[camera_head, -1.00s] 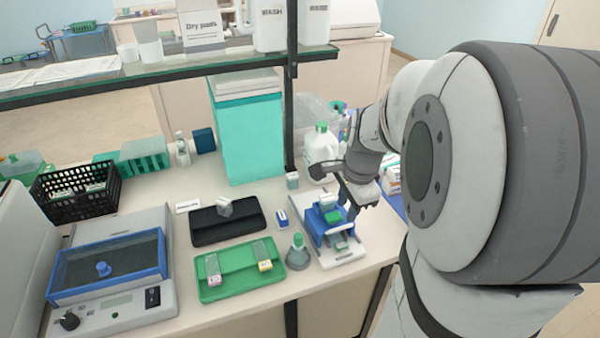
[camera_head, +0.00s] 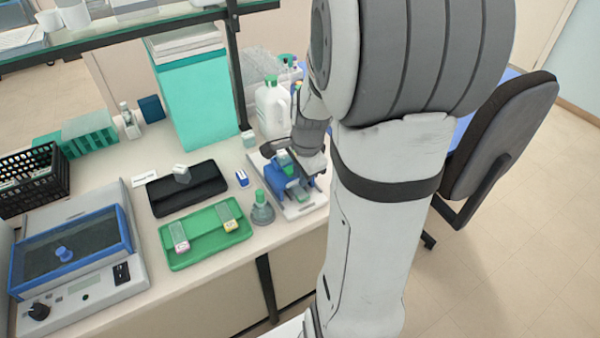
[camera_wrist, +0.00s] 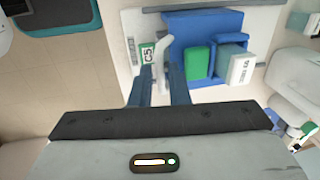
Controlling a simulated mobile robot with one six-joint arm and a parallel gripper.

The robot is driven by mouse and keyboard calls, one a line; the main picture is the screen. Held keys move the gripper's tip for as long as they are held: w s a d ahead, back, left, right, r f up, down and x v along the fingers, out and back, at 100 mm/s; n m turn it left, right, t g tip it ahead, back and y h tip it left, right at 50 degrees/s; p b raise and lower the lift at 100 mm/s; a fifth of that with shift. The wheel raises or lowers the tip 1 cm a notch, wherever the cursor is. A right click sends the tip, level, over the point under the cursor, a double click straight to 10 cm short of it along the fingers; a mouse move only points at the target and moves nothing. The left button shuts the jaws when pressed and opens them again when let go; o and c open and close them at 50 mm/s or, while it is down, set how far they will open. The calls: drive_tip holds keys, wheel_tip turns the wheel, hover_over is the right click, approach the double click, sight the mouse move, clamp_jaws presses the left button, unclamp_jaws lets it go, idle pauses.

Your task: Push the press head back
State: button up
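The press is a blue body (camera_head: 292,184) on a white base plate (camera_head: 307,205), right of the green tray. In the wrist view its blue body (camera_wrist: 205,35) carries a green block (camera_wrist: 197,62) and a white labelled block (camera_wrist: 241,69). I cannot tell how far back the press head sits. My gripper (camera_wrist: 158,75) is at the press, its two fingers apart with a narrow empty gap. A small white lever-like part and a "C5" label (camera_wrist: 147,55) lie just beyond the fingertips. In the head view my arm partly hides the press; contact is unclear.
A green tray (camera_head: 183,225) with slides and a black tray (camera_head: 205,200) lie left of the press. A grey flask with a green cap (camera_head: 262,210) stands close beside it. A white bottle (camera_head: 272,110) stands behind. A chair (camera_head: 500,135) is at the right.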

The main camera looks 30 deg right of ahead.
sight(282, 151)
clamp_jaws()
drive_tip(key=shift+w, duration=0.15)
drive_tip(key=w, duration=0.8)
drive_tip(key=shift+w+a, duration=0.15)
drive_tip(key=shift+w, duration=0.25)
drive_tip(key=shift+r, duration=0.15)
drive_tip(key=shift+w, duration=0.1)
drive_tip(key=shift+o, duration=1.6)
unclamp_jaws()
drive_tip(key=shift+o, duration=0.3)
